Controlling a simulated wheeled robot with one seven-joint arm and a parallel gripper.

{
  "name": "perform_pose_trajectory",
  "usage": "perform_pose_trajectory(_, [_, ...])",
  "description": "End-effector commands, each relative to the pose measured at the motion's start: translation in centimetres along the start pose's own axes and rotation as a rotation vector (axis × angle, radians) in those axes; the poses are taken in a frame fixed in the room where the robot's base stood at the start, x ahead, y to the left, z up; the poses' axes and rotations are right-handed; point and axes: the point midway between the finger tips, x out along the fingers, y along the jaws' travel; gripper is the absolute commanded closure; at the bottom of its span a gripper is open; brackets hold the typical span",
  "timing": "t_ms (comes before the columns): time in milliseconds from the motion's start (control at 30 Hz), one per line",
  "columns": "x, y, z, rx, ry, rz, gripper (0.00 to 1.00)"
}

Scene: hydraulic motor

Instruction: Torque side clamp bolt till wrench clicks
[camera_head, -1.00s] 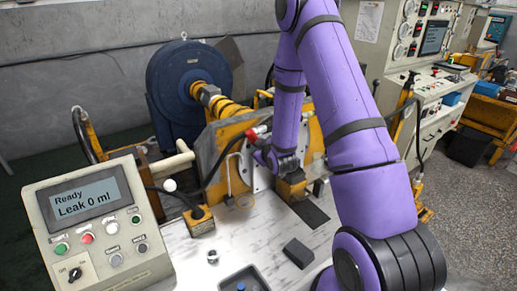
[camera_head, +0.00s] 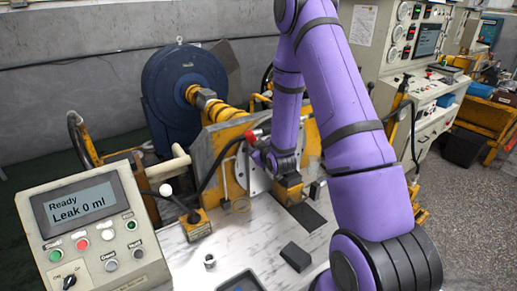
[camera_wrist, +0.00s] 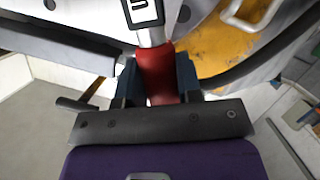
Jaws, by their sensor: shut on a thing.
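My gripper (camera_wrist: 158,72) is shut on the red handle of the wrench (camera_wrist: 157,86) in the wrist view, with one dark finger on each side. A metal shaft runs from the handle to a dark, light-framed head at the top edge. In the head view my gripper (camera_head: 264,155) is low at the yellow fixture (camera_head: 222,143), beside a pale plate (camera_head: 256,178). The wrench's red part (camera_head: 252,135) shows just left of my arm. The side clamp bolt cannot be made out, and I cannot tell whether the wrench is seated on it.
A control box (camera_head: 96,243) at front left reads "Ready" and "Leak 0 ml". A dark block (camera_head: 296,256), a small metal ring (camera_head: 210,262) and a dark tray (camera_head: 240,283) are on the light bench. A black hose curves beside the fixture.

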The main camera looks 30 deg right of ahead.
Motion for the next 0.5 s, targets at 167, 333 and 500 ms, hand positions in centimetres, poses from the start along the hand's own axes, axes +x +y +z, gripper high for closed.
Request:
perform_pose_trajectory(167, [0.4,-0.6,-0.9,0.001,0.024,-0.012,1.0])
perform_pose_trajectory(333, [0.0,-0.6,-0.7,0.001,0.023,-0.013,1.0])
perform_pose_trajectory(500, [-0.5,-0.7,-0.5,0.001,0.022,-0.014,1.0])
